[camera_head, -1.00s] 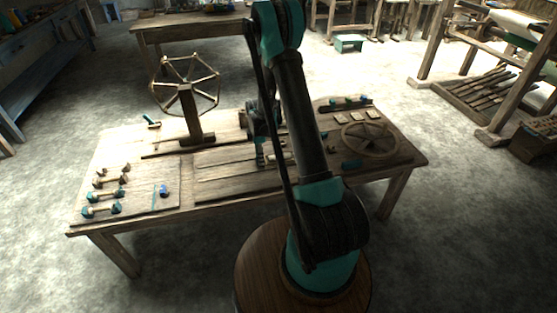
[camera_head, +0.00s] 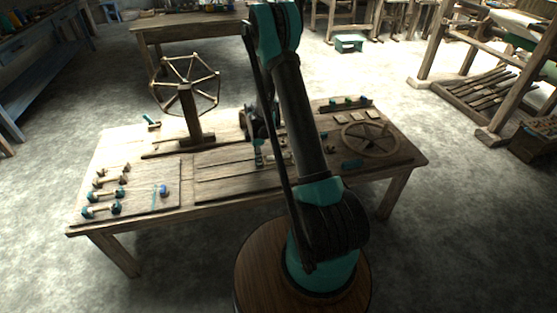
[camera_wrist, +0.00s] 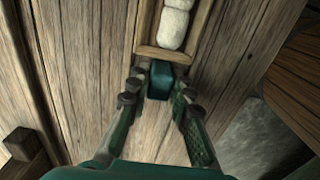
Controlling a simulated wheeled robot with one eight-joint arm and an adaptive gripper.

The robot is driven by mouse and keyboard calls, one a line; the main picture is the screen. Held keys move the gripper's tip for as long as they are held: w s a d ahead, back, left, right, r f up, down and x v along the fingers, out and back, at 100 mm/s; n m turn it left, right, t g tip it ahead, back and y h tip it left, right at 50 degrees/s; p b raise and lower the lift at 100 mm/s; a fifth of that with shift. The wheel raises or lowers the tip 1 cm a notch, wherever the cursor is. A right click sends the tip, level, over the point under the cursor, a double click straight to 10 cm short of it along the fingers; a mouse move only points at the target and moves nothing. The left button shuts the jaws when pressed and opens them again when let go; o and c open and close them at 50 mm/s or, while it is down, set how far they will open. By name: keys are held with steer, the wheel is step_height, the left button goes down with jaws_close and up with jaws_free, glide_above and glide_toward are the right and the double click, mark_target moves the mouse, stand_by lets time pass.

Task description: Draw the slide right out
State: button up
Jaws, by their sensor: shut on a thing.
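In the wrist view a small teal block (camera_wrist: 160,80) sits at the end of a narrow wooden slide (camera_wrist: 163,53). Pale rounded lumps (camera_wrist: 173,30) lie in a row between its side rails. My gripper (camera_wrist: 160,84) has a finger on each side of the teal block and is shut on it. The far end of the slide is outside the wrist view, so I cannot tell how far out it stands. In the head view my arm hides most of this area, and the gripper shows only in part.
The wooden table (camera_head: 225,208) carries an upright spoked reel (camera_head: 185,88) at left and a flat spoked wheel (camera_head: 370,138) at right. Several teal-ended wooden pieces (camera_head: 103,210) lie at front left. The wrist view shows open floor (camera_wrist: 240,135) beyond a table edge.

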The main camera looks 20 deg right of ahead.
steer(key=a, duration=2.2)
steer(key=shift+a, duration=0.3)
steer(key=o, duration=1)
step_height(320, 180, up, 7)
steer(key=shift+d, duration=0.1)
